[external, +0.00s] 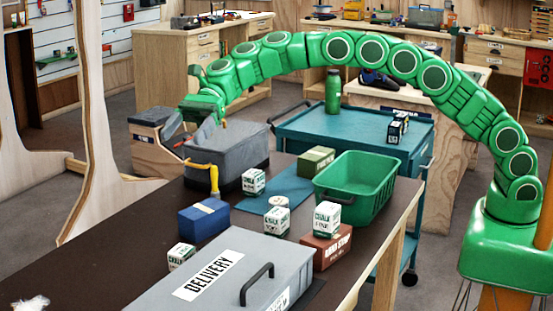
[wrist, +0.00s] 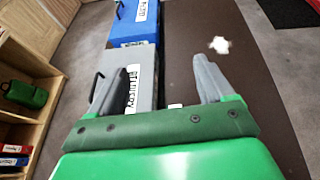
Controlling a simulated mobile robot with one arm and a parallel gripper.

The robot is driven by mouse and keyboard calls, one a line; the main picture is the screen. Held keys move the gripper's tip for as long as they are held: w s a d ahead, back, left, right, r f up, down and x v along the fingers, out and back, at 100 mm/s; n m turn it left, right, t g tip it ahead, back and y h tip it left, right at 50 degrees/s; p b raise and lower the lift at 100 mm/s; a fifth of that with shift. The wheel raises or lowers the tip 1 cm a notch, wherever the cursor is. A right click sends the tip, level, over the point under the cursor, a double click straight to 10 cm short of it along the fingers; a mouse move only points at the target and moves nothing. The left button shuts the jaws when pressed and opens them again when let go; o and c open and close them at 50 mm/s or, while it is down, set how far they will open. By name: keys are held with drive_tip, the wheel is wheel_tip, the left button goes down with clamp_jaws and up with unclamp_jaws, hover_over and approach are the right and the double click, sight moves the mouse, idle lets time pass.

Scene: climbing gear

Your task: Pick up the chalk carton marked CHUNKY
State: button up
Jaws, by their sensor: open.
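Several white-and-green chalk cartons show in the external view. One carton (external: 253,181) is by the grey bin, one (external: 277,220) mid-table, one (external: 327,219) on a red-brown box, one (external: 181,255) beside the delivery box, and one (external: 397,128) on the teal cart. Their small lettering is too blurred to tell which is marked CHUNKY. My gripper (external: 176,132) is open and empty, above the table's far-left side near the grey bin. In the wrist view my gripper (wrist: 156,80) shows both grey fingers spread, with a small white patch (wrist: 175,105) between them, not identifiable.
A grey delivery box (external: 236,272) with a handle stands at the front. A grey bin (external: 229,152), a blue box (external: 203,219), a green basket (external: 356,190) and a red-brown box (external: 326,252) crowd the table. The table's front left is mostly bare, with white powder (external: 30,303).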

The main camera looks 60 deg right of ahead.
approach(176, 263)
drive_tip(key=shift+s+a+r, duration=0.15)
drive_tip(key=shift+a+r, duration=0.05)
drive_tip(key=shift+a, duration=0.35)
drive_tip(key=shift+a+f, duration=0.15)
drive_tip(key=shift+f, duration=0.05)
drive_tip(key=shift+x, duration=1.2)
drive_tip(key=shift+f+x, duration=0.15)
drive_tip(key=shift+x, duration=0.8)
drive_tip(key=shift+f+x, duration=0.15)
drive_tip(key=shift+x, duration=0.8)
drive_tip(key=shift+a+f, duration=0.1)
drive_tip(key=shift+a, duration=0.4)
drive_tip(key=shift+c, duration=0.5)
drive_tip(key=c, duration=1)
